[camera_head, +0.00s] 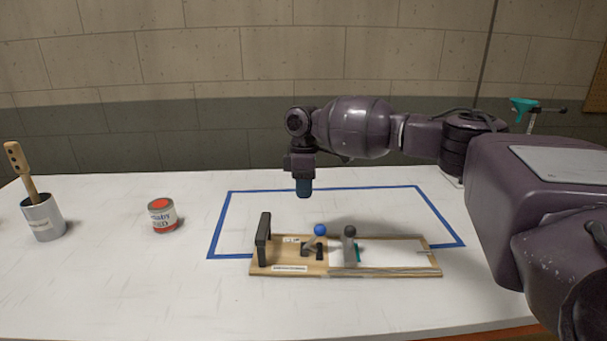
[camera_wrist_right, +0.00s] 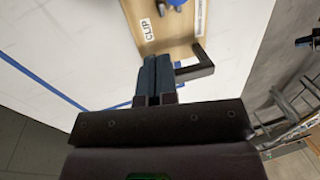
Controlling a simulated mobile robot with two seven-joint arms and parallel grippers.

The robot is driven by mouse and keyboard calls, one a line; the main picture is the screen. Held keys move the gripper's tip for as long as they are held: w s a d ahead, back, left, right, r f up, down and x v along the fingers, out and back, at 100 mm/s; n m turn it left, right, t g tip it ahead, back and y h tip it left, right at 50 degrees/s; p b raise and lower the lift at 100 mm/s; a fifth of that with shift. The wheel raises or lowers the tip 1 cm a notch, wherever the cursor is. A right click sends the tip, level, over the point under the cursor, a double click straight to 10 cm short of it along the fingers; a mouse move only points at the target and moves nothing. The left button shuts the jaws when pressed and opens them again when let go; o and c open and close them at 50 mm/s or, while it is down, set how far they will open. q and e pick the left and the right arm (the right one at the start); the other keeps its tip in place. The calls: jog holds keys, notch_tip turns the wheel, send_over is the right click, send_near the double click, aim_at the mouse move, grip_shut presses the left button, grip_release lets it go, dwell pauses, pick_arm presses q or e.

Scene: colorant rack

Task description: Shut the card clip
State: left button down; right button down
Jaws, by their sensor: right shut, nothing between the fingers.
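The card clip is on a wooden board (camera_head: 285,262) on the table. A lever with a blue ball knob (camera_head: 320,230) stands near the board's middle, beside a grey upright part with a dark knob (camera_head: 350,232). A white card or sheet (camera_head: 390,254) covers the right part of the board. A black bracket (camera_head: 263,240) stands at the left end. In the right wrist view, the board (camera_wrist_right: 165,35) carries a "CLIP" label, and the blue knob (camera_wrist_right: 176,3) is cut off at the top edge. My right gripper (camera_head: 304,190) is shut, empty, and above and behind the board. My left gripper is out of view.
Blue tape (camera_head: 222,222) outlines a rectangle around the board. A paint can (camera_head: 162,216) and a grey pot (camera_head: 42,218) with a wooden-handled tool stand on the left. A teal-topped tool (camera_head: 523,105) is at the back right. The table between can and board is clear.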

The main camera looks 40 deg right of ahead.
aim_at(314, 238)
jog(key=s+f, duration=0.3)
jog(key=f, duration=0.2)
jog(key=shift+s+d, duration=0.15)
jog(key=shift+s, duration=0.15)
jog(key=shift+s+d+f+p, duration=0.2)
jog(key=shift+s+f+p, duration=0.25)
jog(key=shift+p, duration=0.4)
